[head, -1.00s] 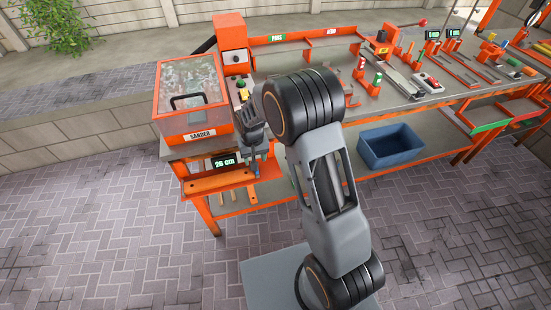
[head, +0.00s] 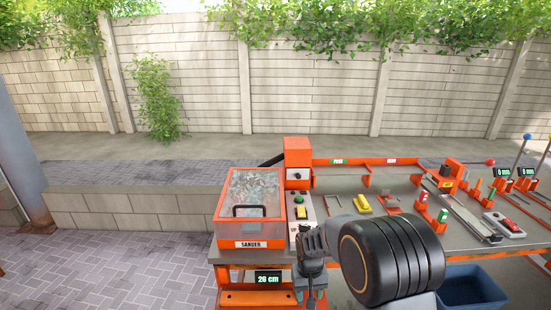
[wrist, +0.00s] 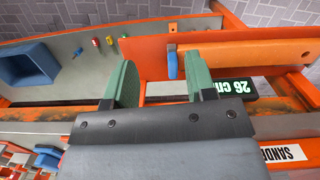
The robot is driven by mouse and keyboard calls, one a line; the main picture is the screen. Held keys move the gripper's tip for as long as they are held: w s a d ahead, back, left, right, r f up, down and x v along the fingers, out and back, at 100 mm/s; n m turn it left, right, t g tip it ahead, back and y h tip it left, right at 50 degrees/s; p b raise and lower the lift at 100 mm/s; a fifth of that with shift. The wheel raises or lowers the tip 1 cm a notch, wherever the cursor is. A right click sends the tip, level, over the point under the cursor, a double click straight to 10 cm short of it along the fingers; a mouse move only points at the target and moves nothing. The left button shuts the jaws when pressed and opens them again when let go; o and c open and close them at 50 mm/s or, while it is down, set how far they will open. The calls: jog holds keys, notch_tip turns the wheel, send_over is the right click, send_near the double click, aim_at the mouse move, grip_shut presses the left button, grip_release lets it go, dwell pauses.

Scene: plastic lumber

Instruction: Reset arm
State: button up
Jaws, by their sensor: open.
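My gripper (head: 312,285) hangs at the front edge of the bench, just right of the "26 cm" display (head: 267,279) and below the sander's controls. In the wrist view my gripper (wrist: 162,82) is open, its two green pads wide apart with nothing held between them. Behind the pads lie an orange ledge (wrist: 245,53) and a small blue part (wrist: 172,66). Whether the blue part touches a pad is hard to tell. My dark arm joint fills the lower right of the head view and hides part of the bench.
The sander (head: 250,207), a clear-lidded orange box, stands left of my gripper. The bench top (head: 345,225) holds a yellow piece (head: 363,203), switches and rails. A blue bin (head: 470,290) sits lower right. Paved floor (head: 120,265) is open at left.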

jog(key=s+d+r+t, duration=0.2)
jog(key=s+d+r, duration=0.1)
jog(key=s+r, duration=0.4)
jog(key=s+d+r+t, duration=0.2)
jog(key=s+d+r, duration=0.1)
jog(key=s+r, duration=0.4)
jog(key=shift+r+m+t, duration=0.4)
jog(key=shift+r, duration=1.2)
jog(key=shift+c, duration=0.2)
